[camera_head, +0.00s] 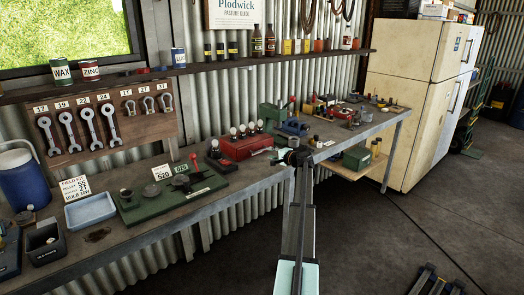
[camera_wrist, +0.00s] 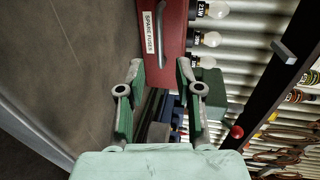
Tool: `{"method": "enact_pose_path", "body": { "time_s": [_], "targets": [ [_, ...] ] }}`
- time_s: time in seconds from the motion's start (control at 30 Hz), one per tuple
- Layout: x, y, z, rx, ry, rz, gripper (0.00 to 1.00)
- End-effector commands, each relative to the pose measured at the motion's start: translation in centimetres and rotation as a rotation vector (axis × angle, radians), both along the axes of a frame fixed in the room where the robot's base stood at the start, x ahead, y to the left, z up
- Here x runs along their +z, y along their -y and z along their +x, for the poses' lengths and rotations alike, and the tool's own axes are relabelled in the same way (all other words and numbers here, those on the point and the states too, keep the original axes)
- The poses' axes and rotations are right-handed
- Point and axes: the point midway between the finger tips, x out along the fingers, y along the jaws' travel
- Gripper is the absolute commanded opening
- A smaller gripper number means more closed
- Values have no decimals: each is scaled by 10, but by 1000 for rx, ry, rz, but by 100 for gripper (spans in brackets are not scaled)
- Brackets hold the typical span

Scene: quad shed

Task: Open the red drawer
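A red box (camera_head: 240,150) stands on the workbench in the head view, with several light bulbs on top. In the wrist view the red box (camera_wrist: 173,18) lies beyond my fingertips, with a white label reading "SPARE FUSES" (camera_wrist: 148,33). In the head view my gripper (camera_head: 287,156) is at the bench's front edge, just right of the red box, partly hidden by my arm.
The workbench (camera_head: 225,190) carries a green tray with small parts (camera_head: 172,190), a blue tray (camera_head: 90,210) and a green machine (camera_head: 275,113) behind the gripper. Wrenches hang on a board (camera_head: 100,125). A white fridge (camera_head: 418,95) stands right. The floor in front is mostly clear.

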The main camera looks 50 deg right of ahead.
Motion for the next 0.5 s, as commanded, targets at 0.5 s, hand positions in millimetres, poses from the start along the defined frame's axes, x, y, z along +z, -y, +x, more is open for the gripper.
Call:
{"method": "enact_pose_path", "body": {
  "time_s": [0.5],
  "targets": [
    [-16,16,73,1,-1,0,35]
  ]
}}
